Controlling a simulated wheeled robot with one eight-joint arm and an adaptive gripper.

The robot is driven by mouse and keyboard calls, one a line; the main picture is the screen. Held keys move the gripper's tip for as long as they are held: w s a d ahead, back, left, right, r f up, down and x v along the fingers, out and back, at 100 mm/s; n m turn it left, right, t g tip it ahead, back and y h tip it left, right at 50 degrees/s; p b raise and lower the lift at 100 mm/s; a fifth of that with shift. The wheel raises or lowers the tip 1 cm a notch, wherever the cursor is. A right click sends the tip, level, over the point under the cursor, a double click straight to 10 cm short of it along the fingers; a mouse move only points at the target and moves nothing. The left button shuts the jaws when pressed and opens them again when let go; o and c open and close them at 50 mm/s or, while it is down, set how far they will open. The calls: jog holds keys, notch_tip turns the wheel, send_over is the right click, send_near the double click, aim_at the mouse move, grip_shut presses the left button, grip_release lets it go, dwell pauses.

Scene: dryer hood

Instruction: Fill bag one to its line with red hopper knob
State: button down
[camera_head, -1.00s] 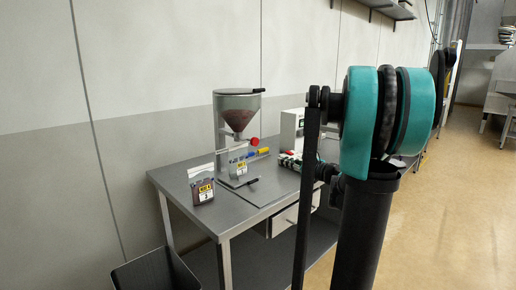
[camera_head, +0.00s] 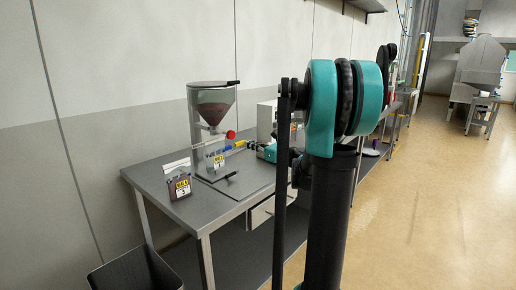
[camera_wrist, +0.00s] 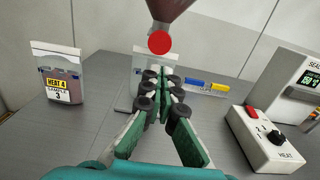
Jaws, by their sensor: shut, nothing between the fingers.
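A clear hopper (camera_head: 211,104) with brown contents stands at the back of the steel table. Its red knob (camera_head: 231,134) sticks out below the cone; it also shows in the wrist view (camera_wrist: 160,42), just above and beyond the fingertips. A clear bag with a yellow label (camera_head: 218,161) stands under the hopper; its number is too small to read. In the wrist view this bag (camera_wrist: 143,62) is partly hidden by my fingers, so its fill and line are not readable. My gripper (camera_wrist: 163,78) is shut and empty, pointing towards the bag below the knob.
A filled bag (camera_wrist: 59,75) labelled "HEAT 4" and "3" stands at the left. A sealer (camera_wrist: 268,138) with a red switch stands at the right. Blue and yellow objects (camera_wrist: 205,86) lie behind. A black pen-like item (camera_head: 230,176) lies in front. A dark bin (camera_head: 135,270) stands below the table.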

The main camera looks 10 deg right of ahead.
aim_at(231, 135)
jog(key=x, duration=0.7)
jog(key=shift+w+a, duration=0.1)
jog(key=shift+a, duration=0.05)
jog(key=shift+x, duration=1.75)
dwell(5.4)
